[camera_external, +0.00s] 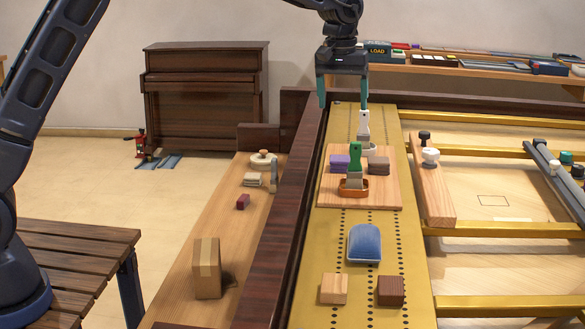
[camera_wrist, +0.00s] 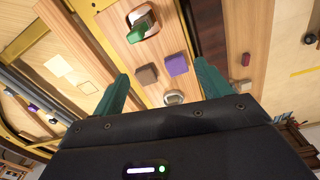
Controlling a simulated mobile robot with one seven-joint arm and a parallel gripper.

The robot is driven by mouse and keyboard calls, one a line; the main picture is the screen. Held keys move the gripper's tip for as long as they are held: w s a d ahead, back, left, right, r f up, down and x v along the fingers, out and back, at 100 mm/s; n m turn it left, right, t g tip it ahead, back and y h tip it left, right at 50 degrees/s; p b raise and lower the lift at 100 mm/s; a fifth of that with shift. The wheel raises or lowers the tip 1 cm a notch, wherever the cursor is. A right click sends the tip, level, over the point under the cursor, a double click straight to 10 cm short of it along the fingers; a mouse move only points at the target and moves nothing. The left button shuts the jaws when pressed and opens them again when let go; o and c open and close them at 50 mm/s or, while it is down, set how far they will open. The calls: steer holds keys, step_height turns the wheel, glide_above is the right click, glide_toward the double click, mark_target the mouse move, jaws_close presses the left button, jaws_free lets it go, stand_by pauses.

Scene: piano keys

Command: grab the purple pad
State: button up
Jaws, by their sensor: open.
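The purple pad (camera_external: 339,162) lies on a small wooden board (camera_external: 329,193) beside a brown pad (camera_external: 379,166). It also shows in the wrist view, where the purple pad (camera_wrist: 177,65) is right of the brown pad (camera_wrist: 146,74). My gripper (camera_external: 343,98) is open and empty, fingers pointing down, above and apart from the board. In the wrist view my gripper (camera_wrist: 161,76) has its two green fingers spread on either side of the pads, with the purple pad nearer the right finger.
A blue pad (camera_external: 364,243) and two blocks lie nearer. A dark rail (camera_external: 288,235) runs along the left.

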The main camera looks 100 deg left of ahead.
steer(key=n, duration=0.2)
glide_above(341, 158)
step_height(341, 158, down, 7)
steer(key=shift+g, duration=0.3)
steer(key=shift+a+f, duration=0.1)
steer(key=shift+f, duration=5.45)
steer(key=c, duration=1.1)
steer(key=shift+o, duration=0.2)
steer(key=shift+r, duration=0.15)
